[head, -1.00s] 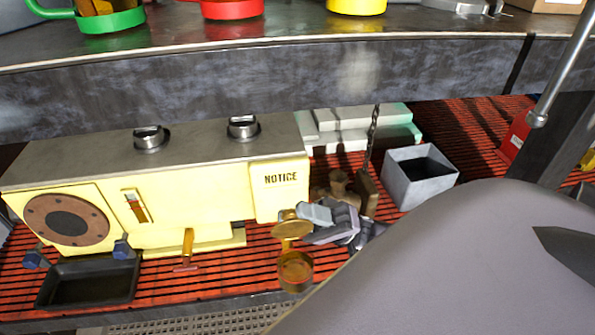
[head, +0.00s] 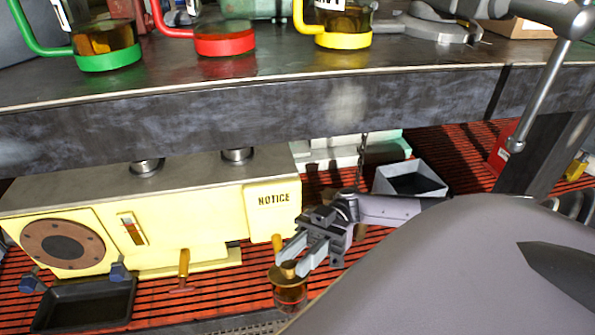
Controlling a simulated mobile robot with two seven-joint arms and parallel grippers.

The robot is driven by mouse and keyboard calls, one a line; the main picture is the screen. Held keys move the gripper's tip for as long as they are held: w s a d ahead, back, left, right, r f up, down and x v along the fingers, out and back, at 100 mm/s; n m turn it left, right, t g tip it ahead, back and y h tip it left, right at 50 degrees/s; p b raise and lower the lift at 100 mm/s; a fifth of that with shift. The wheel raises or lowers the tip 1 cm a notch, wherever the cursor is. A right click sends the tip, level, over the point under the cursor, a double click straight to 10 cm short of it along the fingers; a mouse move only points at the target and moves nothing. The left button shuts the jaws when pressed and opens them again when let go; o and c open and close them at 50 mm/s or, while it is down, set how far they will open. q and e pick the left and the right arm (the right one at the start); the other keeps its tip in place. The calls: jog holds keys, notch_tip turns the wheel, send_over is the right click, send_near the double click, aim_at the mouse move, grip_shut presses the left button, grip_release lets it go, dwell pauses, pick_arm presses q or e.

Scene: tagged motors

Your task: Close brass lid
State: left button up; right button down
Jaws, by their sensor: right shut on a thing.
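The brass lid (head: 276,279) shows as a round golden disc over the mouth of a small amber glass cup (head: 291,298) on the red slatted floor, in front of the yellow machine. My right gripper (head: 290,267) is right above the cup. Its fingers are shut on a small tan-gold piece, which looks like the knob of the brass lid. The fingers hide part of the lid, so I cannot tell whether its rim sits flush on the cup. My left gripper is not in view.
A yellow machine (head: 213,211) marked NOTICE stands behind and left. A dark tray (head: 85,303) lies at lower left, and a grey open box (head: 410,182) at back right. A metal shelf (head: 200,118) with green, red and yellow mugs runs overhead.

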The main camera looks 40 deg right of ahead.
jog(key=shift+s+n+h, duration=0.1)
jog(key=shift+n+h, duration=0.3)
jog(key=shift+s+a+f+n+h+p, duration=0.2)
jog(key=shift+n+h+p, duration=0.55)
jog(key=shift+p, duration=0.25)
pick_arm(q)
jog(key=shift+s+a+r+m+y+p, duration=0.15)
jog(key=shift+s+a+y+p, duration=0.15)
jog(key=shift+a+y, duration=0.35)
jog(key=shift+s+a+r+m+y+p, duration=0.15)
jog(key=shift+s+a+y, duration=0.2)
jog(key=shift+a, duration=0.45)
pick_arm(e)
jog(key=shift+s+f+n+h, duration=0.1)
jog(key=shift+f+n+h, duration=0.2)
jog(key=shift+n+h, duration=0.2)
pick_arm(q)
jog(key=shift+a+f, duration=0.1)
pick_arm(e)
jog(key=c, duration=0.9)
grip_release()
jog(key=shift+a, duration=0.1)
jog(key=v, duration=0.7)
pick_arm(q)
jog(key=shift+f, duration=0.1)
pick_arm(e)
jog(key=shift+s, duration=0.1)
